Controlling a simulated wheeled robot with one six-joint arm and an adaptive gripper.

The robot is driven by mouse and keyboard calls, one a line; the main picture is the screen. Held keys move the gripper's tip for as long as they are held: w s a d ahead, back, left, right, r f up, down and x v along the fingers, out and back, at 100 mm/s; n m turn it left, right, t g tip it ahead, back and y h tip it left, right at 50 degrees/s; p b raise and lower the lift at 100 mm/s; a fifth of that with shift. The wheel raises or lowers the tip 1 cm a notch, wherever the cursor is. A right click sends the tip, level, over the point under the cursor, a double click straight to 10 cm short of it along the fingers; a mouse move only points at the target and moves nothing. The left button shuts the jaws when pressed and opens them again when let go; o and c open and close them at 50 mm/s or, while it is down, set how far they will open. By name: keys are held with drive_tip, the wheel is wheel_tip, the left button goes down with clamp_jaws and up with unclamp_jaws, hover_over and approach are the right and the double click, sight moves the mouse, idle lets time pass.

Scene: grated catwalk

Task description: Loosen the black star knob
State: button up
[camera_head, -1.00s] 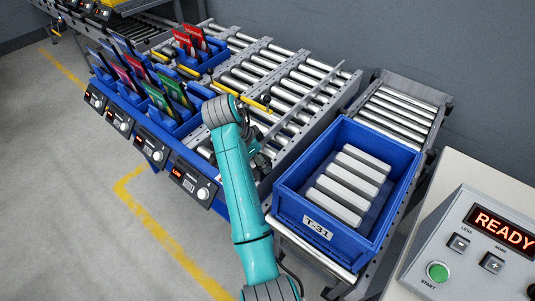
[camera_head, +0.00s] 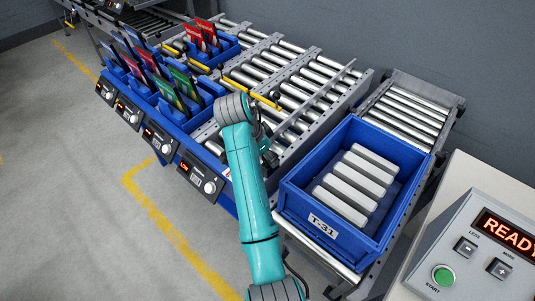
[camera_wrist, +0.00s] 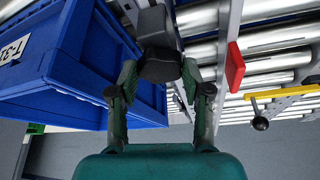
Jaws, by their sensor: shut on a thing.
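The black knob (camera_wrist: 160,66) is at the top middle of the wrist view, below a dark grey block. Its star shape is hard to make out from this angle. My gripper (camera_wrist: 160,76) has one green finger on each side of the knob and is shut on it. In the head view my gripper (camera_head: 268,152) is mostly hidden behind my teal arm, beside the roller conveyor's near rail. The knob cannot be made out there.
A blue tote (camera_head: 318,226) labelled T-31 with several grey bars stands close to the right of my arm. A yellow bar (camera_head: 250,88) with black ball ends lies over the rollers. Blue bins (camera_head: 172,112) line the conveyor's left side. A control box (camera_head: 470,255) is at right.

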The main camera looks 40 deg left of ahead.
drive_tip(key=n, duration=0.2)
drive_tip(key=n+y, duration=0.1)
drive_tip(key=n, duration=0.1)
drive_tip(key=shift+d+y, duration=0.2)
drive_tip(key=shift+y, duration=0.1)
drive_tip(key=n+y, duration=0.1)
drive_tip(key=n, duration=0.3)
drive_tip(key=shift+d, duration=0.15)
drive_tip(key=n+y, duration=0.1)
drive_tip(key=n, duration=0.3)
drive_tip(key=shift+w+d+g+y, duration=0.1)
drive_tip(key=shift+g+y, duration=0.3)
drive_tip(key=n+g+y, duration=0.1)
drive_tip(key=n, duration=0.3)
drive_tip(key=shift+w+d, duration=0.1)
drive_tip(key=shift+w, duration=0.05)
drive_tip(key=n+g, duration=0.1)
drive_tip(key=n, duration=0.2)
drive_tip(key=n+g, duration=0.1)
drive_tip(key=n, duration=0.2)
drive_tip(key=shift+w+g+y, duration=0.2)
drive_tip(key=shift+g+y, duration=0.1)
drive_tip(key=n+g, duration=0.1)
drive_tip(key=n, duration=0.2)
drive_tip(key=n+g, duration=0.1)
drive_tip(key=n, duration=0.3)
drive_tip(key=shift+w+h, duration=0.2)
drive_tip(key=shift+h, duration=0.2)
drive_tip(key=o, duration=1.2)
drive_tip(key=shift+c, duration=0.2)
